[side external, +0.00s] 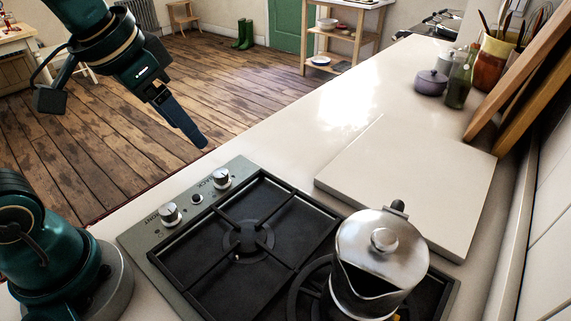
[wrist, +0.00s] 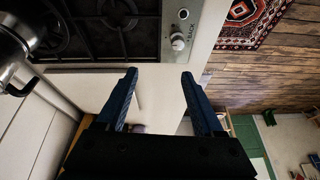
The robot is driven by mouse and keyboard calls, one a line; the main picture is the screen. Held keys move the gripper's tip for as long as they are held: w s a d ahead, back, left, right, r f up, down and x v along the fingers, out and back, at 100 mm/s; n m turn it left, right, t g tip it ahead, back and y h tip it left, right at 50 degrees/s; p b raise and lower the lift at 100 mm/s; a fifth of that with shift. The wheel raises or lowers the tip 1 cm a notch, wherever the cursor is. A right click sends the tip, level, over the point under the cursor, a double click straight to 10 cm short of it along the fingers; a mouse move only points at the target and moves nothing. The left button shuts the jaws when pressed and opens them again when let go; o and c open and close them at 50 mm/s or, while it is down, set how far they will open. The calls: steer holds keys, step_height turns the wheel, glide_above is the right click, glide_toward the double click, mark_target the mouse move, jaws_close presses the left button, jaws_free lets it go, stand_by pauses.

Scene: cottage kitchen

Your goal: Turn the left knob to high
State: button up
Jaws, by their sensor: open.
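Two silver knobs stand on the hob's grey control strip (side external: 183,232). The left knob (side external: 170,213) sits beside lettering that seems to read FRONT; the right knob (side external: 222,178) is by BACK. Their exact pointer angles are too small to tell. In the wrist view only the BACK knob (wrist: 178,41) shows, just beyond my fingertips; the left one is out of frame. My gripper (side external: 203,144) is open and empty, pointing down in the air above and behind the knobs. Its two blue fingers (wrist: 159,73) are spread apart, touching nothing.
A small round button (side external: 197,199) lies between the knobs. A metal moka pot (side external: 380,250) stands on the hob's right burner. A pale board (side external: 410,180) lies behind the hob. A purple pot (side external: 431,83) and green bottle (side external: 458,92) stand far back. Counter behind the knobs is clear.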

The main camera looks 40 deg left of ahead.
steer(key=w+a+f+g, duration=0.3)
steer(key=w+f, duration=0.1)
steer(key=w, duration=0.3)
steer(key=g, duration=0.2)
glide_above(220, 172)
steer(key=shift+n, duration=0.4)
step_height(220, 172, down, 7)
steer(key=shift+d+f, duration=0.1)
steer(key=shift+f, duration=2.5)
jaws_close()
